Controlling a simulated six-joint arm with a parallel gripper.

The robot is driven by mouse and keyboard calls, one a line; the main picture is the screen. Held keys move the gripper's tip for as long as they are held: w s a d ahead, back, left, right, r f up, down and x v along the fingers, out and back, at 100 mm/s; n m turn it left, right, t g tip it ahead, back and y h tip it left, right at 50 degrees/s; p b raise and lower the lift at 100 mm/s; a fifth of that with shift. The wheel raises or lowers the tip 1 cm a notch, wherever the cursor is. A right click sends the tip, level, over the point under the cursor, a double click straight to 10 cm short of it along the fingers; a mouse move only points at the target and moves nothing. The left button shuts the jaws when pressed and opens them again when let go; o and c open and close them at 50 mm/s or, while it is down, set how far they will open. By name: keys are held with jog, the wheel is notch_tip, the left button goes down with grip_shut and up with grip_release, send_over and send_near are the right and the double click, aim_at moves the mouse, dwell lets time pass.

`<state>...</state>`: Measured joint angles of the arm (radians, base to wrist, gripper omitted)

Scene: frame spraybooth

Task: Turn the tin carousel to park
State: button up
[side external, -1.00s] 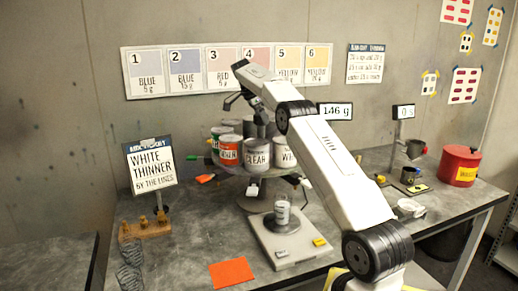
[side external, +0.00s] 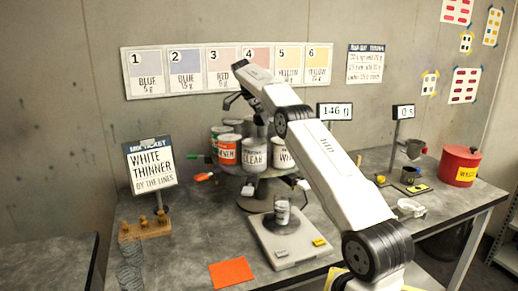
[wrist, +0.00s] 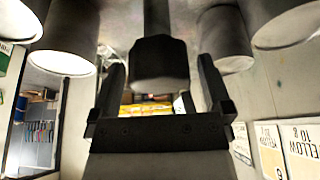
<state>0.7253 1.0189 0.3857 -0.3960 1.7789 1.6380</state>
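The tin carousel (side external: 268,186) stands on the bench left of my arm, carrying several labelled tins. A tin with an orange label (side external: 228,150), a CLEAR tin (side external: 254,155) and a tin with a partly hidden label (side external: 283,153) face the side camera. My gripper (wrist: 160,62) is above the carousel's middle. In the wrist view its two fingers stand apart on either side of a dark round knob (wrist: 160,66) on a post, with small gaps showing. Contact with the knob cannot be told. Tins hang around the edges of that view. No park mark can be made out.
A scale (side external: 290,244) holding a small can (side external: 282,212) stands right in front of the carousel. The mix ticket stand (side external: 151,165) is to the left. An orange sheet (side external: 231,274) lies in front. A red waste bin (side external: 459,165) is far right.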

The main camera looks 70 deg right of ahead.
jog(key=shift+n, duration=0.7)
